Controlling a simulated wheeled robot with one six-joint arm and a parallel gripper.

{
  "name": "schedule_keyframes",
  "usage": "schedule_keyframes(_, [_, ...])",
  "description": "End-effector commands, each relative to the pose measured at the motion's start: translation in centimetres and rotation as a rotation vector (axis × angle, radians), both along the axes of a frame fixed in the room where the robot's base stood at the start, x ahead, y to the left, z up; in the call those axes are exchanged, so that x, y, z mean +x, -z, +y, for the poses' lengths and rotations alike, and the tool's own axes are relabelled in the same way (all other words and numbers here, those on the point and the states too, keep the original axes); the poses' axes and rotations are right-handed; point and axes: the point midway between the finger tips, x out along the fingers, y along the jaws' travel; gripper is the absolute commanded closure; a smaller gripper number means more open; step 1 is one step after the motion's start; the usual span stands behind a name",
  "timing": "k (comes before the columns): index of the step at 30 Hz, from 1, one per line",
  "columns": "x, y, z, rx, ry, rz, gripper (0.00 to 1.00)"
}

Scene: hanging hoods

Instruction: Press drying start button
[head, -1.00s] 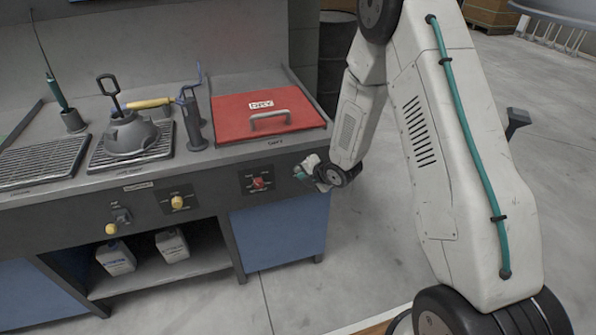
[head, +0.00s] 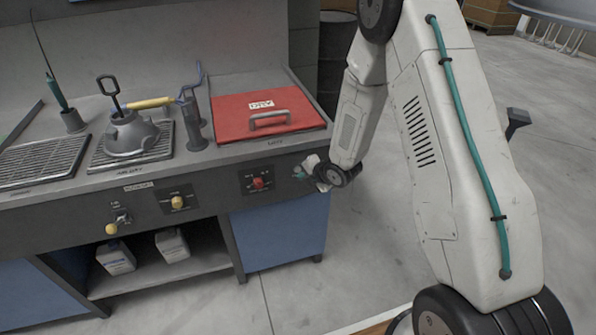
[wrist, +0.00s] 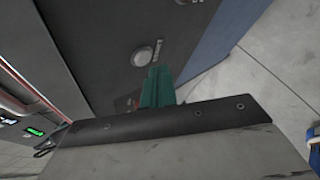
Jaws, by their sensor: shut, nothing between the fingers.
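A dark panel (head: 243,190) on the bench front, below the red lid, carries a red knob (head: 258,183). In the wrist view a round pale button (wrist: 142,56) with small lettering beside it sits on the dark panel. I cannot read the lettering. My gripper (head: 302,172) is to the right of the red knob, close to the panel front. Its green fingers (wrist: 157,88) are shut and empty, with their tips just below the round button in the wrist view. I cannot tell whether they touch the panel. A bit of red shows beside the fingers.
The red lid (head: 230,118) marked DRY lies on the bench top. To its left stand a grey domed part (head: 131,134) on a grate and a yellow-handled tool (head: 150,103). Yellow knobs (head: 177,202) sit further left on the front. The floor (head: 400,225) right of the bench is clear.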

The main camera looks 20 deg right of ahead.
Motion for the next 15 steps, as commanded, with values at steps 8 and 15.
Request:
schedule_keyframes(8, [0.73,0.02,-0.03,0.000,-0.001,0.001,1.00])
schedule_keyframes(15, [0.82,0.01,-0.03,0.000,0.000,0.000,1.00])
